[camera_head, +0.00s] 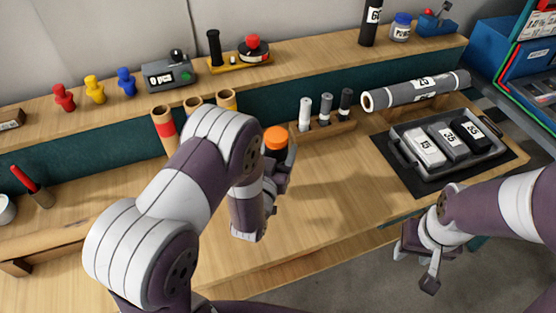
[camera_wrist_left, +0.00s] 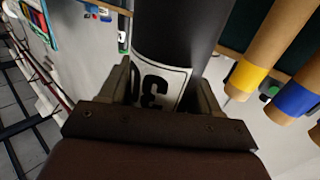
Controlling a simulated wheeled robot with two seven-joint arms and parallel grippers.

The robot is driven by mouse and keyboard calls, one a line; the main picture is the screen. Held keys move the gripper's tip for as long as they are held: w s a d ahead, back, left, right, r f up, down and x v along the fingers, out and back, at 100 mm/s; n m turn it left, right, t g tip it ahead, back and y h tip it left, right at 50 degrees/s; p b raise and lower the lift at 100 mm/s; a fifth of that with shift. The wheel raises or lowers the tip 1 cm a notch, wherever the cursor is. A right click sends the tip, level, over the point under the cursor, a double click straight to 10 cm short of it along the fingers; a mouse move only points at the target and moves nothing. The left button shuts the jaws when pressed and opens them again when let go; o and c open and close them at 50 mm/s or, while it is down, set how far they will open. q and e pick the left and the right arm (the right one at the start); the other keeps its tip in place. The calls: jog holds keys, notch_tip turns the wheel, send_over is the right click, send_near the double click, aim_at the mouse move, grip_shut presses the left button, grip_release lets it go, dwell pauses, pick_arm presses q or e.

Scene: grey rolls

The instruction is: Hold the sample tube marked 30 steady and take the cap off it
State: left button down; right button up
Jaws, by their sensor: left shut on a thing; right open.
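The dark sample tube (camera_wrist_left: 180,30) carries a white label marked 30 in the left wrist view. My left gripper (camera_head: 280,168) is shut around it, with one finger on each side of the label. In the head view the orange cap (camera_head: 276,138) is on the tube's top, and my left wrist hides most of the tube's body. The tube looks about upright; I cannot tell how high its base is. My right gripper (camera_head: 428,258) is open and empty, low at the front edge of the bench, well to the right of the tube.
A grey tray (camera_head: 402,157) with several labelled blocks lies at the right. A wooden rack (camera_head: 338,131) with three small cylinders stands behind the tube. Cardboard tubes (camera_head: 163,124) stand behind my left arm. The bench (camera_head: 340,185) between the tube and tray is clear.

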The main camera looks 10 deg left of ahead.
pick_arm(q)
jog(key=f, duration=0.3)
jog(key=shift+s+f, duration=0.25)
jog(key=shift+s, duration=0.05)
jog(key=shift+w+f, duration=0.1)
jog(key=shift+w, duration=0.05)
jog(key=shift+f+b, duration=0.2)
jog(key=shift+b, duration=0.1)
jog(key=shift+c, duration=1)
grip_release()
jog(key=shift+r, duration=0.1)
